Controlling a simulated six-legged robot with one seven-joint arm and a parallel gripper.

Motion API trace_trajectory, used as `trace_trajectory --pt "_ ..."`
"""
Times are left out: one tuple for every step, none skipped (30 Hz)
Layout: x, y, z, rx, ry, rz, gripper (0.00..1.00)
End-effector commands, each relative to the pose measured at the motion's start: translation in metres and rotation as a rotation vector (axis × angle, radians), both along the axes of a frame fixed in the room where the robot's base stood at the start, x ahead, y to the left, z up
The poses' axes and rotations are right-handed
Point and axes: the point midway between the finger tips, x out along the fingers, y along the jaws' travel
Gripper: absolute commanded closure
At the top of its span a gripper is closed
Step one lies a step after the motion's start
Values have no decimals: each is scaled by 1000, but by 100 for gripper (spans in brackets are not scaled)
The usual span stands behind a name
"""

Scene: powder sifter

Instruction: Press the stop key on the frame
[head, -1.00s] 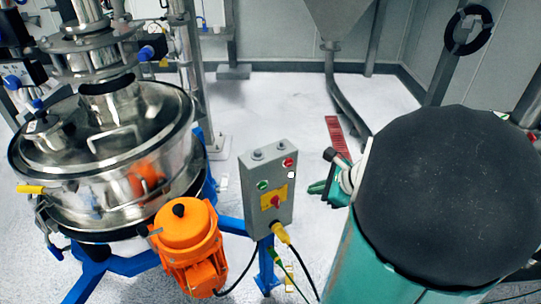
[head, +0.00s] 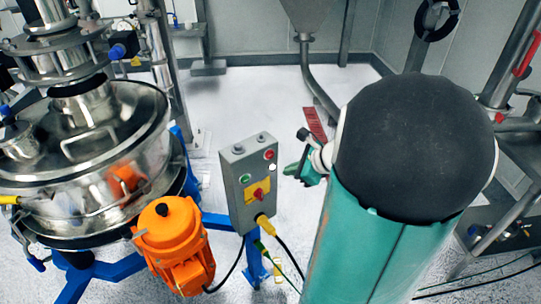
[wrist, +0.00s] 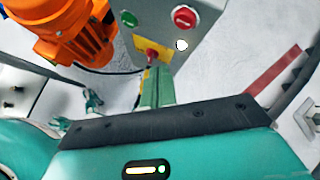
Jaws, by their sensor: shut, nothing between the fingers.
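A grey control box (head: 246,190) stands on a blue frame post. Its face carries a red round button (head: 269,155) at upper right, a green button (head: 244,178), a small white one (head: 272,167) below the red, and a red knob (head: 258,194) on a yellow plate. The red button also shows in the wrist view (wrist: 184,17), at the top. My gripper (head: 287,171) is just right of the box in the head view, fingers shut and empty. In the wrist view its green fingers (wrist: 155,88) point towards the box face, below the buttons. Contact cannot be told.
An orange motor (head: 176,245) sits left of the box, beside the steel sifter vessel (head: 95,130) on its blue frame (head: 110,268). A yellow plug (head: 266,228) and cables hang under the box. Open floor spreads behind the box.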

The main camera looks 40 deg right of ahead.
Motion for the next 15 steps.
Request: trace_trajectory --pt "8 0 0 1 0 2 100" --pt "12 0 -1 0 1 3 100" --pt "18 0 0 0 0 3 100" --pt "22 0 0 1 0 2 100" --pt "26 0 0 1 0 2 100" --pt "31 0 0 0 0 3 100" --pt "34 0 0 0 0 3 100" --pt "37 0 0 0 0 3 100" --pt "41 0 0 1 0 2 100" --pt "43 0 0 1 0 2 100" --pt "45 0 0 1 0 2 100" --pt "47 -1 0 0 -1 2 100" --pt "48 -1 0 -1 0 1 100" --pt "49 -1 0 -1 0 1 100" --pt "50 -1 0 0 0 0 100"
